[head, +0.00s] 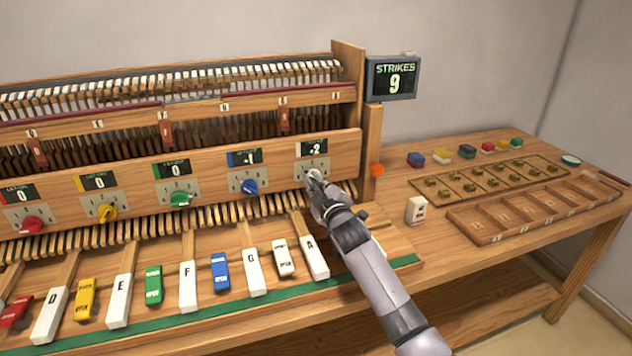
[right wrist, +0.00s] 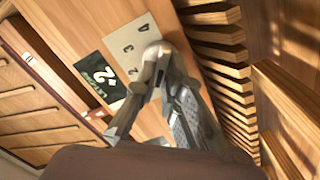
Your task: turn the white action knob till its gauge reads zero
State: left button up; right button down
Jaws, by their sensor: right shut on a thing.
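The white knob (head: 311,172) is at the right end of the row of knobs on the wooden piano-action panel. Its small dark gauge (head: 313,148) shows a 2 with a small mark before it, seemingly -2. The gauge also shows tilted in the right wrist view (right wrist: 98,76). My right gripper (head: 316,180) reaches in from the lower right and is shut on the white knob, hiding most of it. In the right wrist view the fingers (right wrist: 158,72) close around the knob's pale top (right wrist: 153,48). My left gripper is not in view.
To the left are the blue (head: 249,187), green (head: 179,199), yellow (head: 106,212) and red (head: 32,225) knobs with gauges. A STRIKES display (head: 391,77) reads 9. A loose white block (head: 416,210) and wooden tray (head: 480,226) are at right.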

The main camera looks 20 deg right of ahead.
jog(key=n+p, duration=0.1)
jog(key=n, duration=0.2)
jog(key=shift+f+n+p, duration=0.15)
jog(key=shift+n+p, duration=0.15)
jog(key=shift+n, duration=0.9)
jog(key=shift+f+n+p, duration=0.1)
jog(key=shift+n+p, duration=0.15)
jog(key=shift+n, duration=0.95)
jog(key=c, duration=1.7)
grip_release()
jog(key=shift+a, duration=0.1)
jog(key=s, duration=1.2)
jog(key=shift+d, duration=0.25)
